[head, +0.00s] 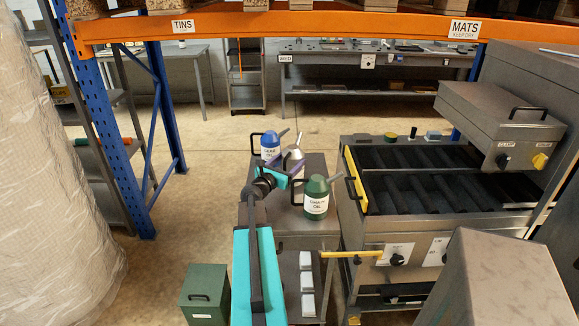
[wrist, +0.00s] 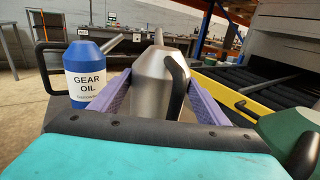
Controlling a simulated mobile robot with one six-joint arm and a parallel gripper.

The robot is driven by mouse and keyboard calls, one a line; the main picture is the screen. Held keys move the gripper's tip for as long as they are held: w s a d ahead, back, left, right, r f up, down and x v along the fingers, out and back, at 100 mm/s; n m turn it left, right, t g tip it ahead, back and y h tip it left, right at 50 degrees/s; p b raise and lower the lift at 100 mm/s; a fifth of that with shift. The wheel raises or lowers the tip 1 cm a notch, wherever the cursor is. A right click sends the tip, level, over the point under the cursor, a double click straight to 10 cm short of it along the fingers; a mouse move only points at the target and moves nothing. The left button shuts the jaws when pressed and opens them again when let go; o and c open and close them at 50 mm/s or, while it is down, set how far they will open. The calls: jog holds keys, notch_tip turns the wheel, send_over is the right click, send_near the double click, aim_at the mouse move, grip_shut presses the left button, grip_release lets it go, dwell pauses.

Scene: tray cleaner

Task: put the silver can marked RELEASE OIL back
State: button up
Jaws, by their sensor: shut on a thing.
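The silver can (head: 294,154) is at the top of the grey cabinet (head: 285,219), between a blue can and a green can. In the wrist view the silver can (wrist: 153,84) is upright, with its spout up and its black handle to the right. My gripper (head: 281,168) has its purple fingers shut on it, one on each side; they also show in the wrist view (wrist: 156,92). The side with any RELEASE OIL label is hidden. I cannot tell whether its base touches the cabinet top.
The blue GEAR OIL can (wrist: 86,80) stands close on the left. The green CHAIN OIL can (head: 316,201) stands at the right front. The tray cleaner (head: 400,228) with its yellow edge is to the right. An orange shelf beam (head: 330,27) crosses above.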

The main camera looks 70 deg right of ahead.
jog(key=shift+f, duration=0.95)
jog(key=shift+f, duration=0.2)
jog(key=o, duration=2.1)
jog(key=shift+c, duration=0.2)
jog(key=shift+w+a+f, duration=0.1)
jog(key=shift+a+f, duration=0.05)
jog(key=shift+a, duration=0.8)
jog(key=w+a+b, duration=0.2)
jog(key=a+b, duration=0.1)
jog(key=a, duration=0.8)
jog(key=shift+a, duration=0.4)
jog(key=shift+w+r, duration=0.1)
jog(key=shift+r, duration=0.1)
